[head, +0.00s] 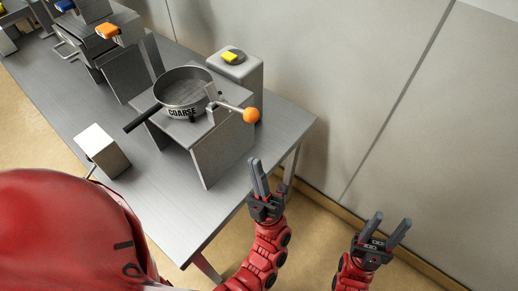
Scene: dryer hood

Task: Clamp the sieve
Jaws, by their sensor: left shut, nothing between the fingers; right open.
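The sieve (185,88) is a round grey pan marked COARSE, with a dark handle (143,119) pointing to the lower left. It sits on a grey metal stand (222,146) on the table. A clamp lever with an orange ball knob (251,115) is at the sieve's right side, the knob sticking out to the right. Whether the clamp touches the rim is too small to tell. My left gripper (258,178) is shut and empty, below the knob and apart from it. My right gripper (388,232) is open and empty, farther right, off the table's edge.
The metal table (160,182) runs from upper left to lower right. A grey box with a yellow switch (233,56) stands behind the sieve. A small pale block (103,150) stands at front left. Stands with orange (107,31) and blue parts are at upper left. A wall is behind.

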